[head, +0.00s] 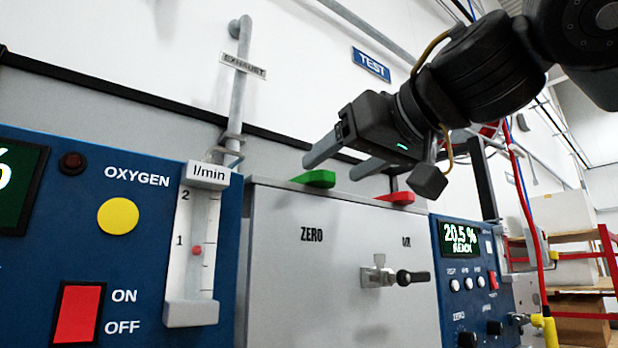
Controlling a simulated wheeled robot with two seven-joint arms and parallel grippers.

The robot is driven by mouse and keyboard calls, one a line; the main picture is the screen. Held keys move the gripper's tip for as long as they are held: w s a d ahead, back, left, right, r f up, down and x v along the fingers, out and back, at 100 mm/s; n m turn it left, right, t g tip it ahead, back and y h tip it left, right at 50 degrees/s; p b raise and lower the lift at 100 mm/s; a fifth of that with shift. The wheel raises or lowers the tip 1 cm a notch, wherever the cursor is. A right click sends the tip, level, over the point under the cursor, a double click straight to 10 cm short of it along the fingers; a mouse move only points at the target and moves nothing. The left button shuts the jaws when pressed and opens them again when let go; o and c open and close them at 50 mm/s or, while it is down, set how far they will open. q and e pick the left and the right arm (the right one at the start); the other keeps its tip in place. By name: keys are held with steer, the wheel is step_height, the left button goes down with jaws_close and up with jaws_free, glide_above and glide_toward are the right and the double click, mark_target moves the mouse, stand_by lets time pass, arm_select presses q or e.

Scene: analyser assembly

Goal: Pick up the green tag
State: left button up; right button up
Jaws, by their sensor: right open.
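The green tag (316,178) lies on the top front edge of the grey cabinet (330,260), above the word ZERO. My right gripper (333,168) reaches in from the upper right and is open, with its two fingers apart. One fingertip is just above the green tag in the picture and the other is to its right. I cannot tell whether either finger touches the tag. Nothing shows held between the fingers. A red tag (397,198) lies on the same edge to the right, below my gripper. My left gripper is not in view.
A blue oxygen panel (140,240) with a flow meter (193,250) stands left of the cabinet. A latch handle (400,277) sticks out of the cabinet front. A blue panel with a display (459,238) is at right. An exhaust pipe (240,95) rises behind.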

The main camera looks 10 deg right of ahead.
mark_target(318, 174)
steer(key=shift+r, duration=0.1)
steer(key=p+x, duration=0.4)
steer(key=shift+w+a+r, duration=0.1)
steer(key=shift+w+a, duration=0.15)
steer(key=shift+a, duration=0.15)
steer(key=shift+w, duration=0.15)
steer(key=shift+c, duration=1.9)
steer(key=c, duration=0.7)
